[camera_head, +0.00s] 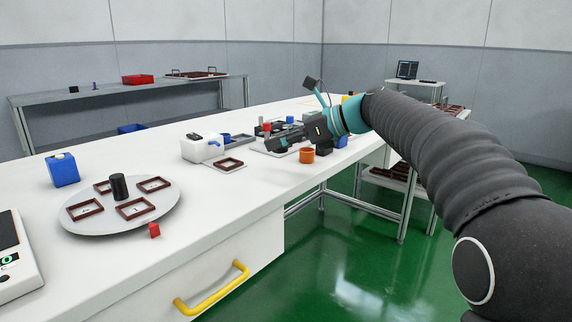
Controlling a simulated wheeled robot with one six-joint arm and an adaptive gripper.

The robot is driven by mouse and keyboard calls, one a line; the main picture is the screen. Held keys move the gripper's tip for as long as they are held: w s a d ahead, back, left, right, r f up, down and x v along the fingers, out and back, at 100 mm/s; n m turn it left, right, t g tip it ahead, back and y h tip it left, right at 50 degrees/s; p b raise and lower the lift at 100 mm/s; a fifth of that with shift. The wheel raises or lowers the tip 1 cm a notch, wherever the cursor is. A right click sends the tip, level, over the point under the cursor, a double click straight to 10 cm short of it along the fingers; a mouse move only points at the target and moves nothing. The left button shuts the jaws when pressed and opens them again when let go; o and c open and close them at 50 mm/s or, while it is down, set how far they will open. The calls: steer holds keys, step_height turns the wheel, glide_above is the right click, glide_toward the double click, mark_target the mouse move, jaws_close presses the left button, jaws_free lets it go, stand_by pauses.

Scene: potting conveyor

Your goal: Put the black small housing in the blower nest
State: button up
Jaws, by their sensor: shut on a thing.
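My gripper (270,143) reaches in from the right over the bench, its dark fingers pointing left. It is shut on a small dark thing at its fingertips, which I take for the black small housing; its outline blends with the fingers. A brown square frame nest (229,164) lies on a pale plate in front of a white box with a blue top part (203,147), which looks like the blower. The nest looks empty. My gripper is to the right of this nest and apart from it.
A round grey turntable (97,223) with several brown frames and a black post (119,187) is at the left. A red block (154,230) sits by its rim. A blue container (63,169) stands behind. An orange cup (307,155) is near my gripper. Bench is clear between turntable and nest.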

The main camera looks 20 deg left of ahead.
mark_target(286, 171)
steer(key=shift+w+d+f, duration=0.1)
steer(key=shift+d+f, duration=0.3)
steer(key=shift+d, duration=0.25)
step_height(286, 171, down, 2)
steer(key=shift+f+b, duration=0.1)
steer(key=shift+b, duration=0.3)
steer(key=shift+f+p, duration=0.45)
steer(key=shift+f, duration=0.25)
steer(key=shift+f, duration=0.15)
steer(key=o, duration=0.8)
steer(key=shift+f+b, duration=0.3)
steer(key=shift+b, duration=0.65)
steer(key=p+v, duration=0.1)
steer(key=v, duration=1.3)
steer(key=shift+f+p, duration=0.15)
steer(key=shift+p, duration=0.2)
steer(key=shift+s+d, duration=0.1)
steer(key=shift+s, duration=0.15)
